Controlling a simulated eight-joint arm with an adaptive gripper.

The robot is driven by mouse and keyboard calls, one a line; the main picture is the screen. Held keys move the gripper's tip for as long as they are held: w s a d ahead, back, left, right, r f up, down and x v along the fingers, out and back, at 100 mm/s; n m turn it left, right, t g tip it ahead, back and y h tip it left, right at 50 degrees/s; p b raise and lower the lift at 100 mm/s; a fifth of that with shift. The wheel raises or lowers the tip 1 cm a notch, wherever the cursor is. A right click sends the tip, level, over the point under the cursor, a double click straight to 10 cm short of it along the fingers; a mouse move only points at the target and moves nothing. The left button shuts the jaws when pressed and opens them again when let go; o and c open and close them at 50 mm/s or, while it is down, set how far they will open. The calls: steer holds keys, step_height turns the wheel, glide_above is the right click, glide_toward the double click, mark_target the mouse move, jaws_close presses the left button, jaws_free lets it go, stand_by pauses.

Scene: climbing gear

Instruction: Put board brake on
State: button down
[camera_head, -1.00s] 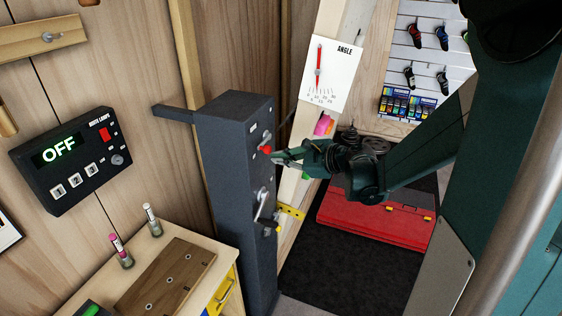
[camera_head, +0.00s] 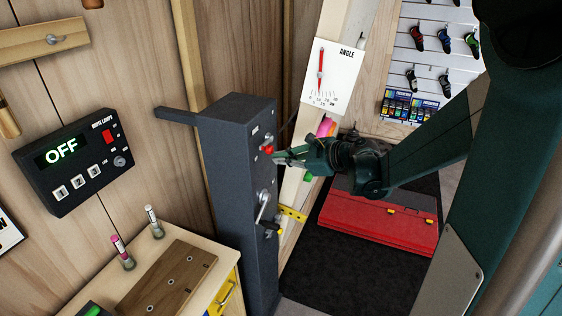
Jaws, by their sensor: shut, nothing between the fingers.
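A dark grey post (camera_head: 232,190) stands in the middle, with a red knob (camera_head: 267,149) near the top of its right face. A crank handle (camera_head: 262,207) sits lower on the same face. Which of these is the board brake I cannot tell from any readable label. My gripper (camera_head: 280,156) is shut and empty, its fingertips close to the red knob on its right side. Whether the tips touch the knob I cannot tell. The white angle gauge (camera_head: 334,76) with a red needle hangs behind the post.
A black box reading OFF (camera_head: 73,160) is on the wooden wall at left. A red pad (camera_head: 378,222) lies on the black mat (camera_head: 345,262). Climbing shoes (camera_head: 445,40) hang behind my arm.

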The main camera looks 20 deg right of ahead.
steer(key=w+d+r+m+g+y+b, duration=0.1)
steer(key=r+m+y, duration=0.1)
steer(key=r, duration=0.3)
steer(key=w+d+r+m+g+y+b, duration=0.1)
steer(key=w+d+r+m+g+y, duration=0.1)
steer(key=r+m, duration=0.2)
steer(key=shift+r+m+g+b, duration=0.3)
steer(key=shift+r+m, duration=0.05)
steer(key=shift+m, duration=0.25)
stand_by(0.5)
steer(key=shift+w+d+r, duration=0.1)
steer(key=shift+w+d, duration=0.05)
stand_by(0.4)
step_height(320, 180, down, 2)
steer(key=s+a+b, duration=0.1)
steer(key=s+a, duration=0.1)
steer(key=s, duration=0.1)
steer(key=d+f+v, duration=0.1)
steer(key=v, duration=0.8)
steer(key=shift+w+d+f, duration=0.2)
steer(key=shift+d, duration=0.05)
steer(key=shift+a, duration=0.15)
stand_by(0.4)
